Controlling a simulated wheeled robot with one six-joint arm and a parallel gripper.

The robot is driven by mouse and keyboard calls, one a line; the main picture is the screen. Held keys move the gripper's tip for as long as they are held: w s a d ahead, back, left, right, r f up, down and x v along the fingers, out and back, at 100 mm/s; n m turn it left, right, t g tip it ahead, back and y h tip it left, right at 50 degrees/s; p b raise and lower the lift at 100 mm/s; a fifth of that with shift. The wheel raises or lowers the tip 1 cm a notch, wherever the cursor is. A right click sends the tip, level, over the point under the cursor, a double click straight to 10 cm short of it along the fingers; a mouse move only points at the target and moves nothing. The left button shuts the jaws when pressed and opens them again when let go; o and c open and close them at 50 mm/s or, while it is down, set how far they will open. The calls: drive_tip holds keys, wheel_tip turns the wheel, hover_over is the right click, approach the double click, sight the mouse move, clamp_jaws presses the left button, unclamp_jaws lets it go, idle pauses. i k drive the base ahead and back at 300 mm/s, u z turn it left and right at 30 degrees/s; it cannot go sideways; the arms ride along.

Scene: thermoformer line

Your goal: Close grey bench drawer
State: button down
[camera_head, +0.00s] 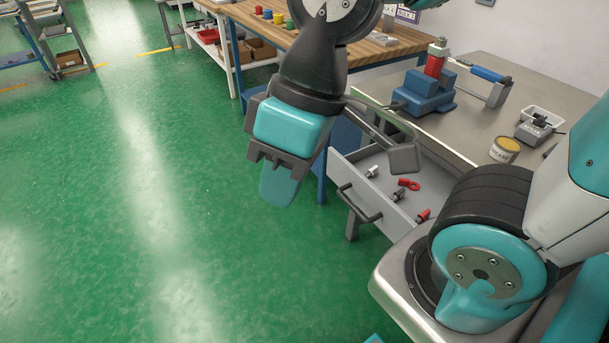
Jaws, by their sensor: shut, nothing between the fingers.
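The grey bench drawer (347,178) stands pulled out from under the metal-topped bench (460,132). Its dark bar handle (358,205) is on the front panel, facing left. Several small grey and red parts (408,184) lie inside it. Part of the drawer is hidden behind my arm. My gripper (278,187) is shut and empty. It hangs over the green floor, up and to the left of the drawer front, and appears apart from the handle.
On the metal bench are a blue vise-like device (424,92), a yellow-topped can (505,150) and a small grey box (533,131). A wooden-topped bench (370,48) with coloured pieces stands behind. The green floor (150,210) on the left is clear.

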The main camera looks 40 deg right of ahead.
sight(436, 179)
drive_tip(key=z, duration=0.75)
